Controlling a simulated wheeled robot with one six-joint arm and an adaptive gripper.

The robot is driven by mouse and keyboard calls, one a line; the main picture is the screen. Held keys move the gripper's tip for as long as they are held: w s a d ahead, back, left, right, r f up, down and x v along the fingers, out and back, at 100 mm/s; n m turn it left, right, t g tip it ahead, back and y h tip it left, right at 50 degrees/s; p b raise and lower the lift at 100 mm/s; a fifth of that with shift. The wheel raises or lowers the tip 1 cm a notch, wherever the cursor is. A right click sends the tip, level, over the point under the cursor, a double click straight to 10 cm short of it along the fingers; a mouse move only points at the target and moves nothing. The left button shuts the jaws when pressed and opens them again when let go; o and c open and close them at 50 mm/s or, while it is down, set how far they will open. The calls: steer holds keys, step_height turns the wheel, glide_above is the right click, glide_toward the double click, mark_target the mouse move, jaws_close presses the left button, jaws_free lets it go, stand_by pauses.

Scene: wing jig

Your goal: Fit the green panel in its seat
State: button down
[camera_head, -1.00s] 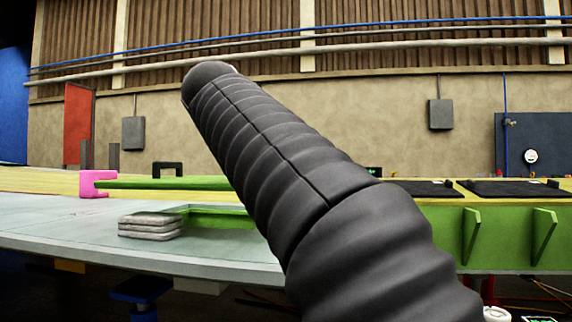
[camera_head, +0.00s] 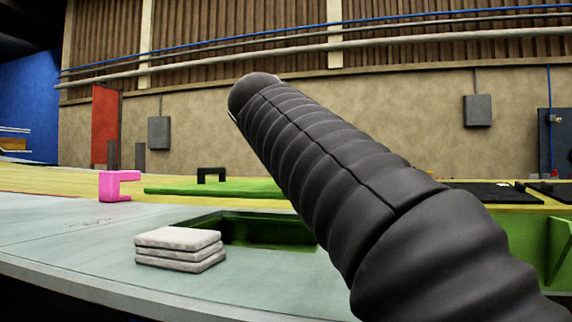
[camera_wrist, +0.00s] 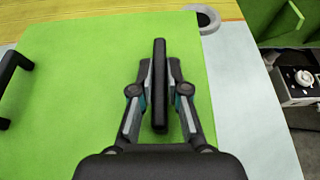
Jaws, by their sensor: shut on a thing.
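The green panel (camera_head: 222,188) shows in the head view as a thin flat sheet behind the opening, with a black handle (camera_head: 211,174) on top. In the wrist view the panel (camera_wrist: 75,110) fills much of the picture, with one handle (camera_wrist: 12,72) at the left edge. My gripper (camera_wrist: 160,88) is shut on a second black handle (camera_wrist: 160,60) of the panel. In the head view my arm hides the gripper and the panel's right part. A rectangular opening with green inner walls (camera_head: 255,230) lies in the pale grey surface; I take it as the seat.
A stack of grey-white pads (camera_head: 178,248) lies at the opening's left front corner. A pink bracket (camera_head: 115,186) stands left of the panel. Black pads (camera_head: 490,194) lie at the right. In the wrist view, a device with a white dial (camera_wrist: 304,80) is at the right.

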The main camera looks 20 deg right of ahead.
steer(key=shift+f, duration=1.45)
steer(key=shift+f+b, duration=0.9)
steer(key=shift+f, duration=0.45)
steer(key=shift+s+p, duration=0.15)
steer(key=shift+p, duration=0.15)
steer(key=shift+p, duration=0.35)
steer(key=shift+f+b, duration=0.85)
steer(key=shift+f, duration=0.75)
steer(key=c, duration=1.1)
jaws_free()
steer(key=shift+f, duration=0.1)
steer(key=shift+a, duration=0.1)
